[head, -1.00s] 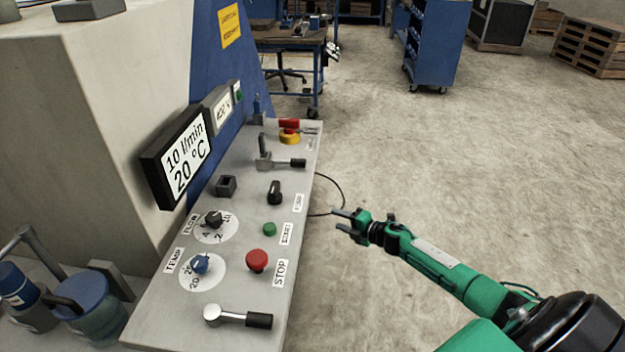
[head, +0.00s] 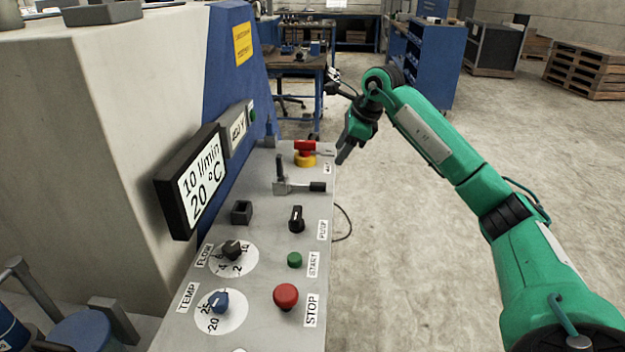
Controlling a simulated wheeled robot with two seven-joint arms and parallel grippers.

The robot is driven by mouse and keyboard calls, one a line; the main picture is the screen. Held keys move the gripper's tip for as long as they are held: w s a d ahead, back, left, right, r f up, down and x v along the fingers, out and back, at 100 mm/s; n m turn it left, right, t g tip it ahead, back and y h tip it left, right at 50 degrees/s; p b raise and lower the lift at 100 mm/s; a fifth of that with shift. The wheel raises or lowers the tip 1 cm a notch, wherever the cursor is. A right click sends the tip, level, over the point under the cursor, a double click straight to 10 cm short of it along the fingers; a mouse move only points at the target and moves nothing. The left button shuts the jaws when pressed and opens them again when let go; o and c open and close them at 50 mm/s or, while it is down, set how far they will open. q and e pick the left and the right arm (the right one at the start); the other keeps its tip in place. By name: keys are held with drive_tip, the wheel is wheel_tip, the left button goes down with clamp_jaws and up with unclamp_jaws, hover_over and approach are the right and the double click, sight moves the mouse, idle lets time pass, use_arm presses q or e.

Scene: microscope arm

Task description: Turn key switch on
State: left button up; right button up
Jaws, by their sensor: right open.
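A red handle on a yellow round base (head: 305,153) sits at the far end of the sloped grey control panel (head: 262,320); it looks like a rotary switch. I cannot clearly tell whether this is the key switch. A black knob (head: 297,219) stands nearer, beside a PUMP label. My right gripper (head: 343,155) is open and empty, pointing down just right of the red and yellow switch, apart from it, over the panel's right edge. One finger largely hides the other. My left gripper is not in view.
A lever (head: 298,187) with a black grip lies just nearer than the red switch. The green START button (head: 294,260), red STOP button (head: 286,296) and two dials are closer. A display (head: 192,183) stands at the left. The floor right of the panel is clear.

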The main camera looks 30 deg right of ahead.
sight(321, 183)
drive_tip(key=p+x, duration=0.1)
drive_tip(key=x, duration=1.1)
drive_tip(key=shift+d+f, duration=0.15)
drive_tip(key=shift+f, duration=0.1)
drive_tip(key=shift+w+f, duration=0.2)
drive_tip(key=shift+f, duration=0.3)
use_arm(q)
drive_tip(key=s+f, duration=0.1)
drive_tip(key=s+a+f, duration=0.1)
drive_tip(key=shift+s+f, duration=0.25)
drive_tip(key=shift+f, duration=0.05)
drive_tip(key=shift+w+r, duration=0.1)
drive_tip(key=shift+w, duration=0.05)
use_arm(e)
clamp_jaws()
